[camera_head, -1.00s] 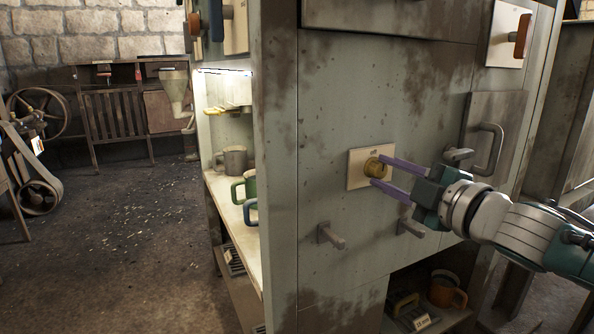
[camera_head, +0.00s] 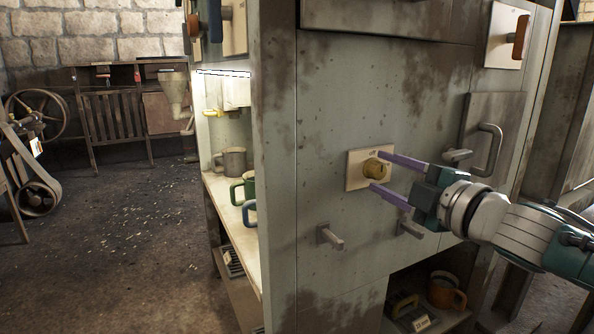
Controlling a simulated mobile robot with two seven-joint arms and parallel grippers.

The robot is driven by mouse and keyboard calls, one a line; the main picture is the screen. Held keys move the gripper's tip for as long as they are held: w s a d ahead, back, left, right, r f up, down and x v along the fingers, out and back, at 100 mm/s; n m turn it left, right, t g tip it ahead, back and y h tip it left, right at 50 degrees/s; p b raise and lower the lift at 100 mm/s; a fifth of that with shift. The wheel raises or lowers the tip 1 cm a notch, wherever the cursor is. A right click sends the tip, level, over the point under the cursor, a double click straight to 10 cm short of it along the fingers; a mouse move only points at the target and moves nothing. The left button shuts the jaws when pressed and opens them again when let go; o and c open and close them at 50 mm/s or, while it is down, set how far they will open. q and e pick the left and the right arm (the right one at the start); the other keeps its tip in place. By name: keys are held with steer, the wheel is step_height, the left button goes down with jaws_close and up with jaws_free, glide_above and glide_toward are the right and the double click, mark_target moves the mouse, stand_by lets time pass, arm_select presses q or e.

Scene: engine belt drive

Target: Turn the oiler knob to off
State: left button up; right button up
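The oiler knob (camera_head: 376,168) is a small round brass-yellow knob on a pale square plate (camera_head: 356,178), fixed to the front of a worn grey-green cabinet (camera_head: 345,110). Small lettering sits above the knob, too small to read for certain. My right gripper (camera_head: 383,172) comes in from the right with its two purple fingers spread open. The fingertips are just right of the knob, one above and one below it, and the knob shows free between them. Whether a fingertip touches it I cannot tell. My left gripper is not in view.
Two pegs (camera_head: 331,237) stick out below the plate. A door with a grey handle (camera_head: 488,150) is to the right, behind my gripper. An orange-handled switch (camera_head: 520,36) is at the upper right. Mugs (camera_head: 232,161) stand on the side shelf. Open floor (camera_head: 120,240) lies left.

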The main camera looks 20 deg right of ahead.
steer(key=shift+o, duration=0.6)
steer(key=shift+s, duration=0.25)
steer(key=s+p, duration=0.3)
steer(key=s, duration=0.6)
steer(key=shift+s+d+r, duration=0.15)
steer(key=shift+s+d, duration=0.1)
steer(key=shift+d, duration=0.15)
